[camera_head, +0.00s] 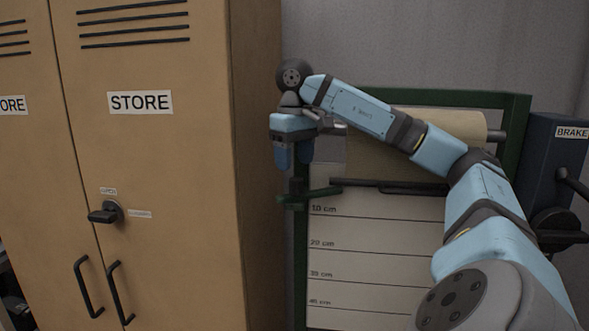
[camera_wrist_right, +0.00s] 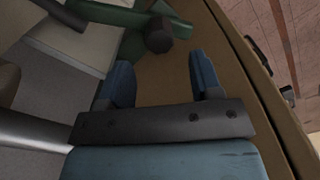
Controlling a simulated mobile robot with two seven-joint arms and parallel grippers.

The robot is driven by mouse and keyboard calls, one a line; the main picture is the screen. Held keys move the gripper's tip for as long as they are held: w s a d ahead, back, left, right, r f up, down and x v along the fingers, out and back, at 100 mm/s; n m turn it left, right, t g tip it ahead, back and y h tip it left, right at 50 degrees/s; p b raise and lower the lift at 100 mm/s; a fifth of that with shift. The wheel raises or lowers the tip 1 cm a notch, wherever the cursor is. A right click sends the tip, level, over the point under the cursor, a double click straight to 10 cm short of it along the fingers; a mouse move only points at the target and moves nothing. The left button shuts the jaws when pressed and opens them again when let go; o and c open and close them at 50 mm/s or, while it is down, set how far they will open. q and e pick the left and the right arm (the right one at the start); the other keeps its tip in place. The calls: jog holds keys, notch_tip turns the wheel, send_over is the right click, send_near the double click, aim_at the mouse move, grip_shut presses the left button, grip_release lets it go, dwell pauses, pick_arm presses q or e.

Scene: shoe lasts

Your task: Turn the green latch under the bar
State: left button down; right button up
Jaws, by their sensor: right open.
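The green latch (camera_head: 312,193) sits at the left end of the dark bar (camera_head: 390,187), on the left post of a green frame. Its arm points right and lies under the bar's left end; I cannot tell if they touch. My right gripper (camera_head: 293,160) hangs above the latch, pointing down, with its blue fingers apart and nothing between them. In the right wrist view the latch (camera_wrist_right: 112,16) and its dark knob (camera_wrist_right: 158,36) lie beyond the open fingers (camera_wrist_right: 162,82), apart from them. My left gripper is not in view.
A tan cabinet (camera_head: 165,210) labelled STORE stands close to the left of the gripper. A paper roll (camera_head: 440,122) hangs behind my right arm, with a marked white sheet (camera_head: 375,240) below. A blue box (camera_head: 555,140) labelled BRAKE is at the right.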

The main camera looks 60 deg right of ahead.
notch_tip(320, 180, up, 8)
jog(key=p, duration=0.7)
jog(key=shift+r, duration=0.2)
